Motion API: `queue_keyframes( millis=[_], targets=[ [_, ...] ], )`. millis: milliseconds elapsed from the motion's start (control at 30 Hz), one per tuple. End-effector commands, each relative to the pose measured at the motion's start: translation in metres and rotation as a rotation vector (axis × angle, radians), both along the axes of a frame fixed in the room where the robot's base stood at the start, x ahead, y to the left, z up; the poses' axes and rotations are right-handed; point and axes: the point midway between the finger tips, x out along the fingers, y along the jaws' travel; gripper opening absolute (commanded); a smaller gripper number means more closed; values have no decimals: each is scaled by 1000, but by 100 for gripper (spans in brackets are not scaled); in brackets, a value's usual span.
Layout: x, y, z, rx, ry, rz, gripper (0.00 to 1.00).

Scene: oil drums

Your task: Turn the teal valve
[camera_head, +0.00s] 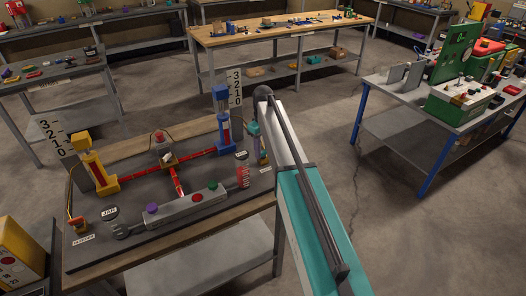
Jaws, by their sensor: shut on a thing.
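The valve rig stands on a dark board (100,248) on the near left table. A small teal part (254,128), which looks like the teal valve, shows at the board's right edge, just left of my arm. My arm reaches in from the bottom right, and its dark wrist joint (262,96) is above this spot. My gripper (261,144) points down there, largely hidden by the arm, and is shut on what appears to be the teal valve. The fingertips and the valve's angle cannot be made out.
A yellow cylinder (94,172) and a blue cylinder (222,132) stand by number scales, joined by red pipe (198,154). A grey bar with buttons (172,208) lies in front. A blue-legged table (375,82) stands right. The floor between is clear.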

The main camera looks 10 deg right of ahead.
Motion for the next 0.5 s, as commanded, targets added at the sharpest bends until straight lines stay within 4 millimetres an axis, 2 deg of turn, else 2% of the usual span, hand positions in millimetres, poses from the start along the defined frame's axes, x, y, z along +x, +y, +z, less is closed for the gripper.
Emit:
queue_keyframes(
  millis=[500],
  targets=[
    [0, 0, -1, -1, -1, 471, 17]
  ],
)
